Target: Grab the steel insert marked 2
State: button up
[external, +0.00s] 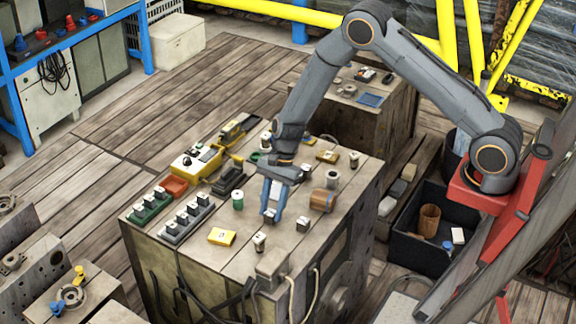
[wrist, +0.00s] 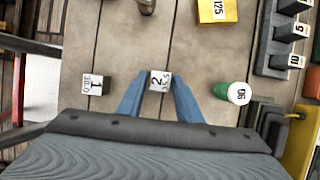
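The steel insert marked 2 (wrist: 160,79) is a small pale-topped block on the bench top, seen from above in the wrist view. My gripper (wrist: 159,87) has its two blue fingers parted, one on each side of this insert, with a narrow gap beside it. Whether the fingers touch it is hard to tell. In the external view my gripper (external: 271,212) points down at the bench, and its fingers largely hide the insert. A similar block marked 1 (wrist: 94,86) stands to the left in the wrist view; it also shows right of the fingers in the external view (external: 302,224).
A green-sided cylinder (wrist: 233,92) stands right of my fingers in the wrist view. A yellow block (external: 221,237), a metal post (external: 259,241) and a brown cylinder (external: 323,199) stand around the gripper. Racks of small blocks (external: 186,217) line the bench's left side.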

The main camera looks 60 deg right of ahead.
grip_shut()
jog(key=shift+r, duration=0.1)
